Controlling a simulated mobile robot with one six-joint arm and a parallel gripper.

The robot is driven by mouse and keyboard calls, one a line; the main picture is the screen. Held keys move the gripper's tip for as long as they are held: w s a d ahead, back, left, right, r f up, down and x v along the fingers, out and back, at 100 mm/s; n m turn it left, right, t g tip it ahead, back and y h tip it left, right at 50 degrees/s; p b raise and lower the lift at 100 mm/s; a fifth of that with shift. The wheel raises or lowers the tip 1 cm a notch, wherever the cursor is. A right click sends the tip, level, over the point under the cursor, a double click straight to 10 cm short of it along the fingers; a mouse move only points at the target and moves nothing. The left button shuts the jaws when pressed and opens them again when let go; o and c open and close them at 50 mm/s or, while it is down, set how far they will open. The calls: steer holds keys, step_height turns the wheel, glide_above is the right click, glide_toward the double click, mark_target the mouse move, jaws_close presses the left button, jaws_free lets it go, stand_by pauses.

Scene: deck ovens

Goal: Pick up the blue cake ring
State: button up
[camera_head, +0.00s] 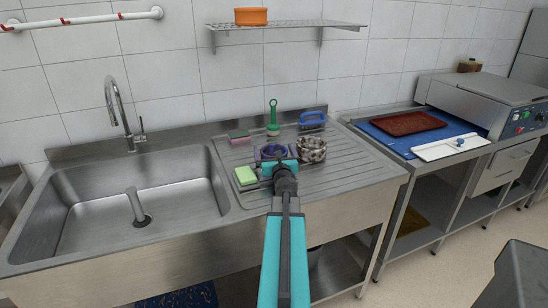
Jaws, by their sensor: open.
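The blue cake ring (273,149) is a small dark blue ring on the ribbed drainboard (345,165) to the right of the sink basin. My gripper (275,156) is over the drainboard at the ring, with its jaws open. The gripper's teal body and dark wrist hide the near part of the ring. I cannot tell whether the fingers touch it.
A checkered round item (313,150) stands close on the right. A green sponge (246,175) is close on the left. Behind are a pink-and-green sponge (239,137), a green brush (273,122) and a blue-handled item (312,120). The deep sink basin (90,215) lies left.

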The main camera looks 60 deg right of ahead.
steer(key=c, duration=1)
steer(key=shift+r, duration=0.2)
steer(key=shift+c, duration=0.2)
